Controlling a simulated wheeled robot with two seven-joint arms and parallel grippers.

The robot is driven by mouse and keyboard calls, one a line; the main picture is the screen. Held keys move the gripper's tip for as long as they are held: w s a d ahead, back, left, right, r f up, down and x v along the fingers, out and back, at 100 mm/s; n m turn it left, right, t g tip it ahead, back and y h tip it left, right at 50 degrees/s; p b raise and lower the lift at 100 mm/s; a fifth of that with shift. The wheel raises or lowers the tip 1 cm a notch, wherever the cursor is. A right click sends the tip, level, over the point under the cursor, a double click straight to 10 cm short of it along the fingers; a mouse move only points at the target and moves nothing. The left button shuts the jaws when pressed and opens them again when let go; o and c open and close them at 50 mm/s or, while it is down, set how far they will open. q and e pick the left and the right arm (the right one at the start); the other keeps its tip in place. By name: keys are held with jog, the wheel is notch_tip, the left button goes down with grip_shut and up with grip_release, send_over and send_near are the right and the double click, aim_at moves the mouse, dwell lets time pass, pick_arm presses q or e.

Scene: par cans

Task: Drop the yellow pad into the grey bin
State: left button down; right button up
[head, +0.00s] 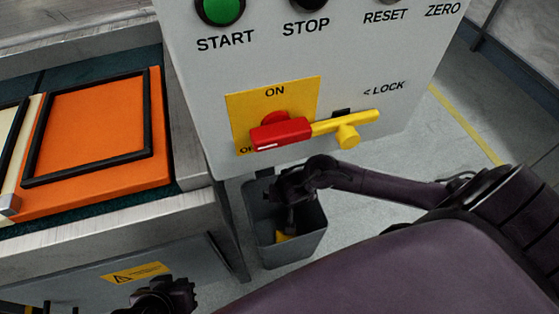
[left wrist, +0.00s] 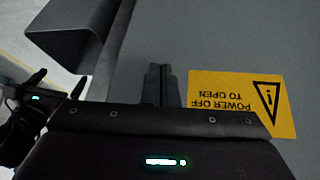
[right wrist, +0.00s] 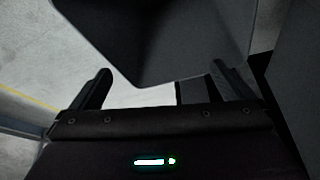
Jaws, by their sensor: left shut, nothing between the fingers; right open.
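The grey bin (head: 291,251) stands on the floor below the control box. The yellow pad (head: 282,237) shows as a small yellow patch inside the bin, low down and partly hidden by my right gripper. My right gripper (head: 290,215) hangs over the bin's mouth, its fingers dark and hard to make out. In the right wrist view its fingers (right wrist: 160,85) are apart with nothing between them, and the grey bin (right wrist: 150,35) is just beyond. My left gripper (head: 180,290) is low, near the cabinet front. In the left wrist view its fingers (left wrist: 158,82) are together and empty.
The control box (head: 200,70) overhangs the bin, with a red and yellow lever (head: 300,131). An orange panel (head: 95,130) lies on the bench at left. A yellow warning label (head: 136,273) is on the cabinet front. Open floor (head: 420,140) lies at right.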

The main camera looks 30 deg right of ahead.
pick_arm(q)
jog(key=s+a+r+n+g+y+p, duration=0.1)
jog(key=s+a+g+y+p, duration=0.1)
jog(key=a+p, duration=0.3)
jog(key=shift+s+a+r+g, duration=0.15)
jog(key=shift+a+r+g, duration=0.05)
jog(key=shift+a+g, duration=0.35)
pick_arm(e)
jog(key=v, duration=0.7)
jog(key=shift+r, duration=0.35)
pick_arm(q)
jog(key=shift+d, duration=0.1)
pick_arm(e)
jog(key=shift+s+a, duration=0.1)
